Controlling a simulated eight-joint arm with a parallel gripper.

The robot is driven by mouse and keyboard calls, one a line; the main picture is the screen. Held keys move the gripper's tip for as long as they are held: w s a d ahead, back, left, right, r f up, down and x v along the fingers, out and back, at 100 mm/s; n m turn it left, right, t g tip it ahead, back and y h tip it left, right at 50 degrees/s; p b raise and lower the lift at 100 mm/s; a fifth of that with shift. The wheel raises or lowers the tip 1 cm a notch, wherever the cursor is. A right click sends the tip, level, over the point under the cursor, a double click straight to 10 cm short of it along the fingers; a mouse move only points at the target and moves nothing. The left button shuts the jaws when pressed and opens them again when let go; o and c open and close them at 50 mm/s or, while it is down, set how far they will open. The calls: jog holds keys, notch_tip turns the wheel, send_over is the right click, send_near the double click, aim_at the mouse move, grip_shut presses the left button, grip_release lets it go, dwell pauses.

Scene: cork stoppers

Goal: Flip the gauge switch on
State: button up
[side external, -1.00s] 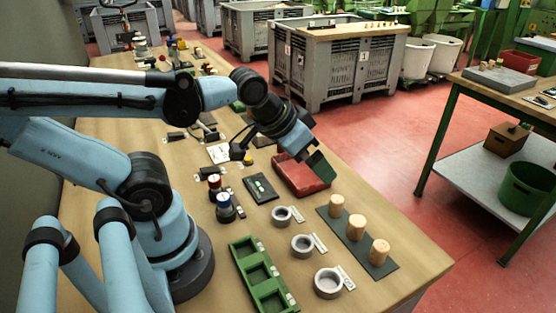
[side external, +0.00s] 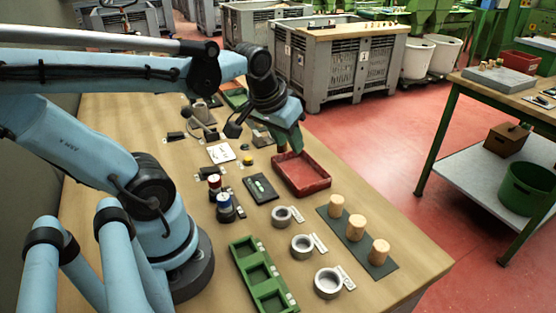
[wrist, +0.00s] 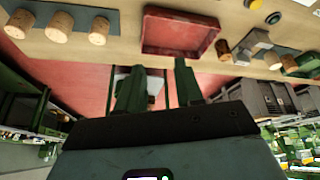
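I cannot tell for certain which part is the gauge switch. A dark block with small pale green marks (side external: 270,186) lies flat on the bench left of the red tray. Farther back stands a grey fixture with a dark round knob (side external: 196,124). My gripper (side external: 289,147) is above the back edge of the red tray, apart from both. In the wrist view its two green fingers (wrist: 158,88) stand apart with nothing between them. A grey fixture (wrist: 250,45) shows right of the tray there; any switch on it is too small to read.
The red tray (side external: 328,184) looks empty. Cork stoppers (side external: 355,228) stand on a dark strip, beside several grey rings (side external: 302,246).

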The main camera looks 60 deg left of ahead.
jog(key=s+a+n+g, duration=0.1)
jog(key=a+n, duration=0.1)
jog(key=a, duration=0.1)
jog(key=s+a+n+g, duration=0.1)
jog(key=a+n, duration=0.1)
jog(key=a, duration=0.1)
jog(key=s+a+n+g, duration=0.1)
jog(key=a+n, duration=0.1)
jog(key=a, duration=0.1)
jog(key=shift+s+a+r+g, duration=0.1)
jog(key=shift+s+r+g, duration=0.2)
jog(key=shift+s, duration=0.1)
grip_shut()
jog(key=s+a+n+g+h, duration=0.1)
jog(key=s+a+n+g, duration=0.2)
jog(key=s+a+n, duration=0.4)
jog(key=shift+s+a+r+n, duration=0.3)
jog(key=shift+a+r, duration=0.15)
jog(key=shift+a, duration=0.1)
